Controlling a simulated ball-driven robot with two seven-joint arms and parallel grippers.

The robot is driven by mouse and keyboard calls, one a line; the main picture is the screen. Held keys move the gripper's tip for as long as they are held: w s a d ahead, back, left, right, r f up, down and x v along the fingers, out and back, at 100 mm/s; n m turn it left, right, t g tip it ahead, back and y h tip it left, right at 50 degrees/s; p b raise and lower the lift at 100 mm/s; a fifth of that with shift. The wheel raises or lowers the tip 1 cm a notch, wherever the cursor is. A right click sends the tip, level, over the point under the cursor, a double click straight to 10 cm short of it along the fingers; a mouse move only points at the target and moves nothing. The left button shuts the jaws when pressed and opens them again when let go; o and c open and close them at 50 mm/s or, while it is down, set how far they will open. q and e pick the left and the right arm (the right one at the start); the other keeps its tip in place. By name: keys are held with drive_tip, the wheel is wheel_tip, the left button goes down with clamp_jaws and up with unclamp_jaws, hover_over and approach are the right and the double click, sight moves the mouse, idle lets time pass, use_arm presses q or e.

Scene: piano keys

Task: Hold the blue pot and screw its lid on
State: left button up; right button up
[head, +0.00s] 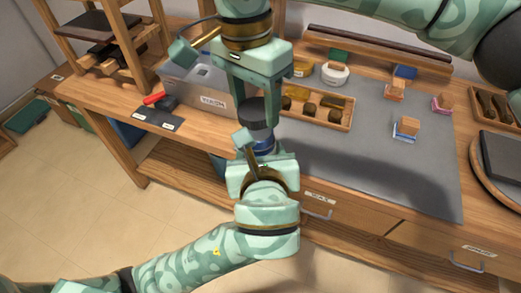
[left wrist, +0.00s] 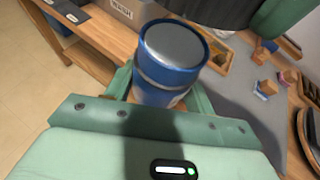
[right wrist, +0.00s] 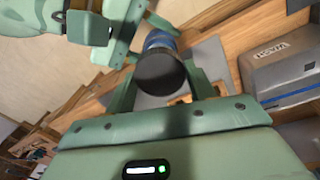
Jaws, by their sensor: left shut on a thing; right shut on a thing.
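The blue pot (head: 264,146) is held between the fingers of my left gripper (head: 262,155), in front of the table edge. In the left wrist view the pot (left wrist: 165,78) shows a blue rim around a bare grey top. The dark lid (head: 256,113) is held in my right gripper (head: 258,108), which comes down from above. In the right wrist view the lid (right wrist: 160,72) sits between the fingers, with part of the blue pot (right wrist: 158,41) behind it. The lid is above the pot and appears apart from it; the exact gap is hard to tell.
A wooden tray (head: 340,110) of parts lies behind. Small blocks (head: 406,126) stand on the grey mat (head: 380,170), which has free room in front.

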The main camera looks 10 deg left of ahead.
sight(255, 109)
drive_tip(key=shift+f, duration=0.85)
drive_tip(key=shift+s, duration=0.1)
drive_tip(key=shift+d+f, duration=0.1)
drive_tip(key=shift+f, duration=0.75)
drive_tip(key=shift+f, duration=0.55)
